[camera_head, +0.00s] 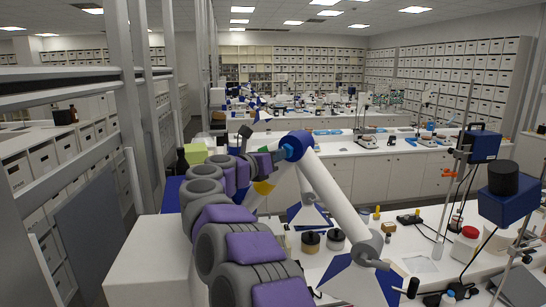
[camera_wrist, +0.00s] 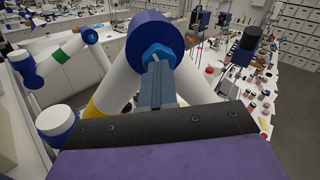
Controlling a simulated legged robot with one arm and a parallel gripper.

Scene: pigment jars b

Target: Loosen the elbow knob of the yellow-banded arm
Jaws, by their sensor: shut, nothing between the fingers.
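The yellow-banded arm has white tubes that meet at a blue elbow (camera_head: 298,145), with its yellow band (camera_head: 263,188) below on the left tube. In the wrist view the elbow's dark blue housing (camera_wrist: 148,31) is straight ahead, and the yellow band (camera_wrist: 93,109) is at lower left. A lighter blue round part, which looks like the elbow knob (camera_wrist: 152,53), faces me. My gripper (camera_wrist: 158,68) is shut and empty, its tips overlapping the knob in view. I cannot tell whether they touch it.
A second white arm with a green band (camera_wrist: 60,56) stands to the left in the wrist view. A blue-and-black device (camera_head: 503,195) on a stand is at the right. The white bench (camera_head: 425,268) carries jars and small items. Metal posts (camera_head: 125,70) rise at left.

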